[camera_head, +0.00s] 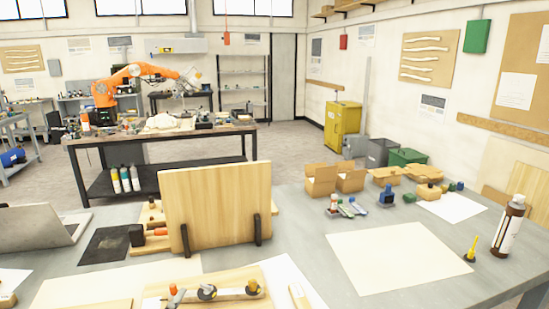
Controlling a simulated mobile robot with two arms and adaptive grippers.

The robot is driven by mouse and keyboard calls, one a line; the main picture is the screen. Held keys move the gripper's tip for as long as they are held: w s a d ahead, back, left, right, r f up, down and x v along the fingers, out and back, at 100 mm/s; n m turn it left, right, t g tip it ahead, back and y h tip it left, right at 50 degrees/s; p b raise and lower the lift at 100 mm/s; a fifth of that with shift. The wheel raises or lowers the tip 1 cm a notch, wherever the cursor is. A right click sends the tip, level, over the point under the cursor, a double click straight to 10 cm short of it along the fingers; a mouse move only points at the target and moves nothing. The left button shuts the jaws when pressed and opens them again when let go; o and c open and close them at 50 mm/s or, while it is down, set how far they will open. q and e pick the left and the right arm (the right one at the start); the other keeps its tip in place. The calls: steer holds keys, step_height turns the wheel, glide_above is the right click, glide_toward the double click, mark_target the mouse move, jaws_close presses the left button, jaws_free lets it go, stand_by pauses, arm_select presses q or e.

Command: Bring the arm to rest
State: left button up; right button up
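Neither of my arms and neither gripper shows in the head view. A grey worktable (300,262) fills the near part of the view. A wooden panel (215,207) stands upright on it, held by two dark brackets at its lower edge. A wooden board (207,291) with several small knobbed parts lies at the near edge, partly cut off.
A blank cream sheet (395,258) lies flat at the right centre. Open cardboard boxes (335,180) and small bottles line the table's far edge. A laptop (40,228) sits at the left. An orange robot arm (135,78) stands on a separate bench behind.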

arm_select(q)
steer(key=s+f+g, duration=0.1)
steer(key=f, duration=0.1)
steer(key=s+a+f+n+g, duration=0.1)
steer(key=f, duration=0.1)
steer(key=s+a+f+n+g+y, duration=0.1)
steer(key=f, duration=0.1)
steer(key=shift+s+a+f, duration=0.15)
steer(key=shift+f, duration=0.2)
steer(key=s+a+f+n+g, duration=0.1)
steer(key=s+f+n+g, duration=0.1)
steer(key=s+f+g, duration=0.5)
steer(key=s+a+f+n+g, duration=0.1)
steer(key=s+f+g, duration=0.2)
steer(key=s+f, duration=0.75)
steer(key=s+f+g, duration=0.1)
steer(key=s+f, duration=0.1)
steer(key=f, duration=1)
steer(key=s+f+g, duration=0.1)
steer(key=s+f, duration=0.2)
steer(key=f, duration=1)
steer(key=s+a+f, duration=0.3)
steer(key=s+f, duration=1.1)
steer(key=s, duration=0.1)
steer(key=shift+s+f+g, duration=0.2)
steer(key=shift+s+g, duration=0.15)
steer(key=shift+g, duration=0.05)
